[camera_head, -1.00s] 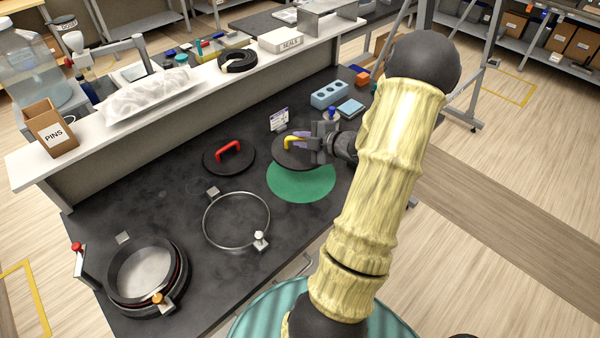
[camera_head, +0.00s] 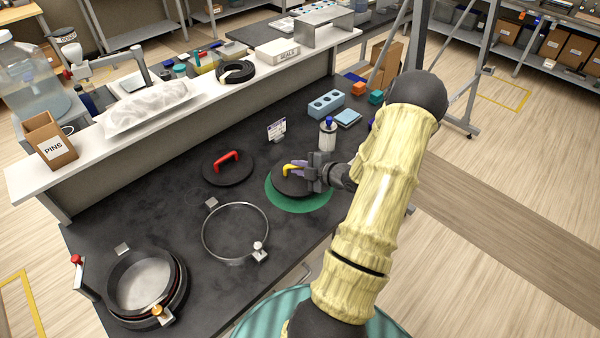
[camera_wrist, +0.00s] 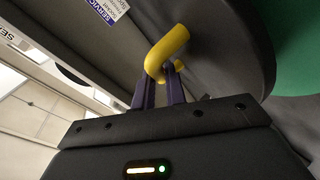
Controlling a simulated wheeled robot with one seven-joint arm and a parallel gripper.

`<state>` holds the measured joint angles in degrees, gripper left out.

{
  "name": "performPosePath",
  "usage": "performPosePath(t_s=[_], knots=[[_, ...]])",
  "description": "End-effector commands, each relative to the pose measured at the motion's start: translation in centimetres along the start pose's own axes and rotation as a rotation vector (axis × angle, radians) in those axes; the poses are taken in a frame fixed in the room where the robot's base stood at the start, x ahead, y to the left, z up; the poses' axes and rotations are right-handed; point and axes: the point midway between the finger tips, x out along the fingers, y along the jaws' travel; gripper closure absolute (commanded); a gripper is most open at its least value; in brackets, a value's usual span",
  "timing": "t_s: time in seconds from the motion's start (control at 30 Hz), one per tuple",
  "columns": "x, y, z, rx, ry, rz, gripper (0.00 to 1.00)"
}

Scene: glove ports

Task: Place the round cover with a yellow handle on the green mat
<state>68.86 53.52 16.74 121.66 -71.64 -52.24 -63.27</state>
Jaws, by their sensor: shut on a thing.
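The round dark cover (camera_head: 290,184) with a yellow handle (camera_head: 289,169) is over the green mat (camera_head: 298,207) in the head view. A rim of green shows around its front and sides; I cannot tell whether the cover touches the mat. My gripper (camera_head: 302,170) is shut on the yellow handle from the right. In the wrist view the purple fingers (camera_wrist: 161,92) are at the bent yellow handle (camera_wrist: 166,48), with the dark cover (camera_wrist: 235,50) behind and green mat (camera_wrist: 297,45) at the right edge.
A dark cover with a red handle (camera_head: 228,168) lies just left of the mat. A metal ring clamp (camera_head: 236,232) lies in front of it. A bottle with a blue cap (camera_head: 327,134) and a small sign (camera_head: 276,130) stand behind. A round port (camera_head: 143,281) is at front left.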

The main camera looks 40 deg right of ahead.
Motion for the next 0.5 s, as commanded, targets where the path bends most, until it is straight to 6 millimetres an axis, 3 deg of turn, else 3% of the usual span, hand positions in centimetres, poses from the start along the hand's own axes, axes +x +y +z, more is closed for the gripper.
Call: performPosePath(t_s=[0.2, 0.5], knots=[[0.9, -1.9, 1.0, 0.002, 0.0, 0.002, 1.0], [0.9, -2.1, 1.2, 0.0, -0.004, 0.004, 1.0]])
